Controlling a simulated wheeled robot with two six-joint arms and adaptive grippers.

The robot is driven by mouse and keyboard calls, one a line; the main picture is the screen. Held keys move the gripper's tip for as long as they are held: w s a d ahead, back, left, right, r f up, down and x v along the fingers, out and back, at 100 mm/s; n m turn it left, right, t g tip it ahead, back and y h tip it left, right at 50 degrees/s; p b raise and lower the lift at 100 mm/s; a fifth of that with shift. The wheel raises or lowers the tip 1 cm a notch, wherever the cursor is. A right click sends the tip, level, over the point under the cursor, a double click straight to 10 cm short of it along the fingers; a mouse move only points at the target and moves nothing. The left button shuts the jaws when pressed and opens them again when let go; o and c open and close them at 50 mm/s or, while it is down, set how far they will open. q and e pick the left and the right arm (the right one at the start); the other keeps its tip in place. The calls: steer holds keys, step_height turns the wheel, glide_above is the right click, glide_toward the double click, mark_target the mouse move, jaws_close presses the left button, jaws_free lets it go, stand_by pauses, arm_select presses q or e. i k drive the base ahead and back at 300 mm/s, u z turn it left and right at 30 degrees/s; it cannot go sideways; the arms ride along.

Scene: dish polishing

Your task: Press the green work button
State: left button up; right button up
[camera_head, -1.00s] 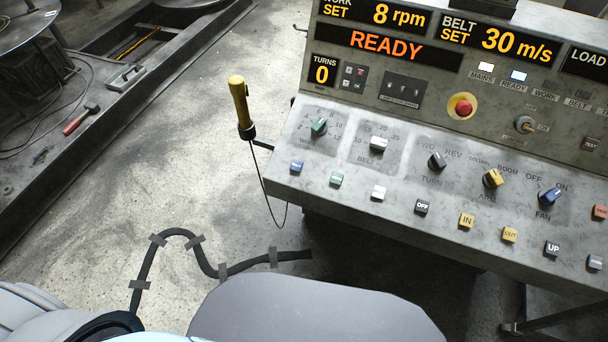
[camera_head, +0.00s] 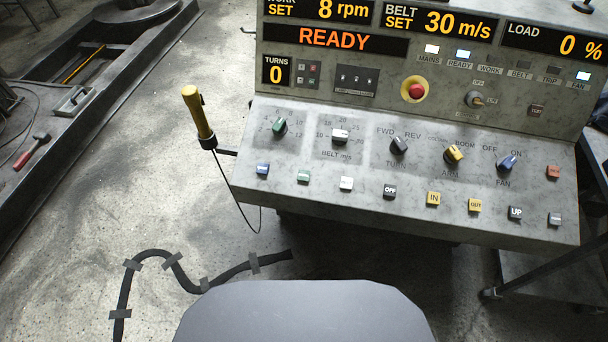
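The green work button (camera_head: 303,176) is a small square key on the sloped control panel (camera_head: 365,175), in the lower row between a blue button (camera_head: 262,169) and a white button (camera_head: 346,184). A green knob (camera_head: 280,126) sits above it, to the left. The display reads READY, with work set 8 rpm, belt set 30 m/s, turns 0 and load 0 %. The mains, ready and fan lamps are lit; the work lamp looks dark. Neither of my grippers is in view.
A yellow-handled pendant (camera_head: 198,113) with a hanging cable stands at the console's left edge. A red emergency button (camera_head: 416,91) is on the upright face. A black taped cable (camera_head: 160,254) lies on the floor. Open floor is left of the console; a dark cart stands right.

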mark_target(303, 176)
steer(key=z, duration=1.9)
steer(key=k, duration=1.35)
steer(key=u, duration=2.05)
steer(key=i, duration=0.5)
steer(key=u, duration=0.1)
